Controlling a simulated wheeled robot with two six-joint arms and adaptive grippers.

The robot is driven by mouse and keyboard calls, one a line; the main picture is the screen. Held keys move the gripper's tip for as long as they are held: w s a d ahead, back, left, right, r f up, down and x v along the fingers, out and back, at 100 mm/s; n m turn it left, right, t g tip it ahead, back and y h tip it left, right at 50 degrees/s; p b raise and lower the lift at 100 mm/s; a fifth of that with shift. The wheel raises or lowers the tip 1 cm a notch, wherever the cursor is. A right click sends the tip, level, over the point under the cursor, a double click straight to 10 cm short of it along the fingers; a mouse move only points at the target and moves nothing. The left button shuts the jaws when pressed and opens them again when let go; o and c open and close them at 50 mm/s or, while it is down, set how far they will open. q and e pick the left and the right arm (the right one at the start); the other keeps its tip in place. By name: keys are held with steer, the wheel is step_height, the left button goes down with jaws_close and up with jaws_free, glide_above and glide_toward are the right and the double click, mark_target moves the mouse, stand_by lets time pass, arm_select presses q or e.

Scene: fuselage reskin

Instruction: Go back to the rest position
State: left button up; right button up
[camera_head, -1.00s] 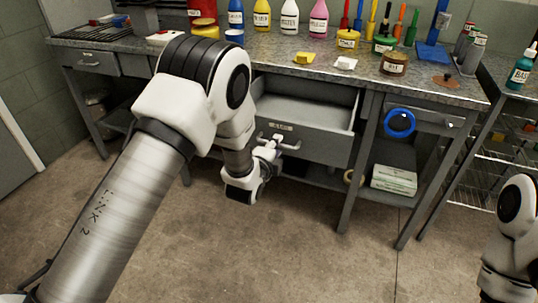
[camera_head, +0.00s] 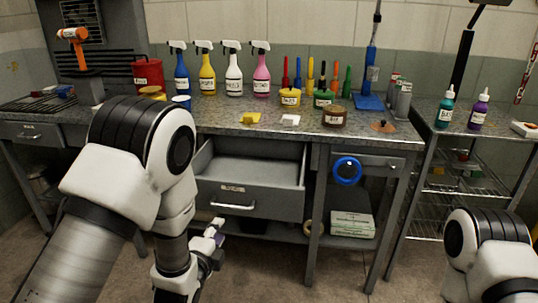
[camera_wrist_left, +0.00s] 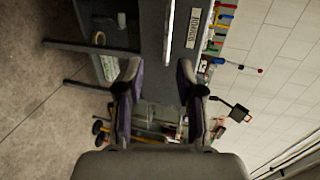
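My left gripper (camera_head: 213,240) is in front of the bench, below and left of the open drawer's handle (camera_head: 232,206). In the left wrist view its two purple-padded fingers (camera_wrist_left: 158,88) are spread apart with nothing between them. The grey drawer (camera_head: 250,190) is pulled out and looks empty inside. Its labelled front (camera_wrist_left: 192,28) shows sideways in the left wrist view, beyond the fingers. My right arm (camera_head: 490,250) enters at the lower right, and its gripper is out of view.
The workbench (camera_head: 215,118) carries spray bottles, jars and tools. A blue ring (camera_head: 347,170) hangs at the drawer to the right. A wire shelf (camera_head: 455,185) with bottles on top stands at the right. Open floor lies in front of the bench.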

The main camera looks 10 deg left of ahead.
arm_select(q)
steer(key=s+a+f+n+g+y+p, duration=0.1)
steer(key=s+a+f+n+g+p, duration=0.1)
steer(key=s+f+g+p, duration=0.25)
steer(key=s+a+f+n+g+p, duration=0.2)
steer(key=s+f+p, duration=0.1)
steer(key=s+f, duration=0.4)
steer(key=s+f+n+g, duration=0.2)
steer(key=s+n+g, duration=0.2)
steer(key=s+n, duration=0.3)
steer(key=s+f+n+g+p, duration=0.1)
steer(key=s+f+n+g, duration=0.2)
steer(key=s, duration=1.2)
steer(key=n+g, duration=0.2)
steer(key=n, duration=0.2)
steer(key=shift+a+f+n+h, duration=0.15)
steer(key=shift+n+h, duration=0.15)
steer(key=shift+n, duration=0.1)
